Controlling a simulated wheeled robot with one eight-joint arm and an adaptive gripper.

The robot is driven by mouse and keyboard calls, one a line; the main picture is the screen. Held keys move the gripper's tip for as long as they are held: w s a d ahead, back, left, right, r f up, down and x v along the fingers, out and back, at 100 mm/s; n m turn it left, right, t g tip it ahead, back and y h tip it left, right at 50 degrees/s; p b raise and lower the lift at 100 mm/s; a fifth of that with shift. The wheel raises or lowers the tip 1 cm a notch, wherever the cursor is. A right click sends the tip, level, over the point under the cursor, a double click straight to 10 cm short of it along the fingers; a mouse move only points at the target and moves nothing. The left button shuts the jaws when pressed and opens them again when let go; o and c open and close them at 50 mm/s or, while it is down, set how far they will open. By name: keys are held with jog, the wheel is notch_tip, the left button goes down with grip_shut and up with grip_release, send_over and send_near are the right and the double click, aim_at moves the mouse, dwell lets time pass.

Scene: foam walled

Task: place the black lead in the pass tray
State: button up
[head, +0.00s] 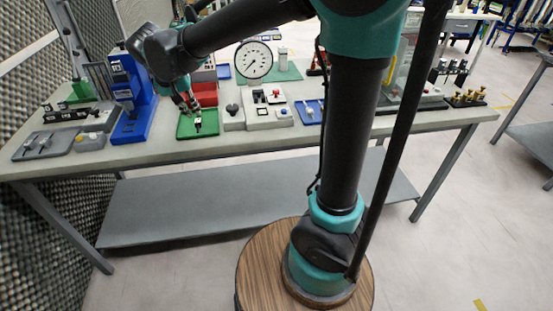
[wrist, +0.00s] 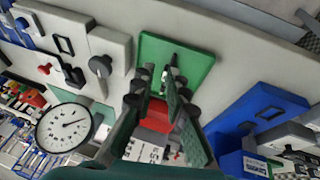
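A green tray (head: 185,133) lies on the bench left of centre and also shows in the wrist view (wrist: 200,72). I take it for the pass tray, though no label is legible. A small dark piece with light parts, perhaps the black lead (head: 198,122), is in or just over this tray. In the wrist view, the dark piece (wrist: 174,61) shows by the fingertips. My gripper (head: 188,105) points down over the tray, its fingers apart. In the wrist view, a gap shows between the fingertips (wrist: 162,74). Whether the piece touches a finger or the tray is unclear.
A red bin (head: 204,96) stands behind the green tray. A blue fixture (head: 133,105) rises to the left. Grey boxes (head: 268,115) with knobs are to the right, a dial gauge (head: 253,61) behind. A small blue tray (head: 304,117) lies farther right.

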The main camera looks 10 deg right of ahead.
jog(key=shift+g+y, duration=0.3)
jog(key=d+f, duration=0.1)
jog(key=d, duration=0.2)
jog(key=s+d+f, duration=0.1)
jog(key=d, duration=0.2)
jog(key=d+f, duration=0.2)
jog(key=d, duration=0.1)
jog(key=shift+s+d, duration=0.25)
jog(key=shift+d, duration=0.15)
jog(key=shift+y, duration=0.3)
jog(key=s+d+f, duration=0.1)
jog(key=d, duration=0.1)
jog(key=s+d+f, duration=0.1)
jog(key=d, duration=0.2)
jog(key=s+d+f, duration=0.1)
jog(key=d+f, duration=0.1)
jog(key=d, duration=0.1)
jog(key=shift+s, duration=0.4)
jog(key=s+d+f+y, duration=0.1)
jog(key=s+d+f, duration=0.7)
jog(key=s+d, duration=0.2)
jog(key=shift+s+f, duration=0.35)
jog(key=shift+s, duration=0.4)
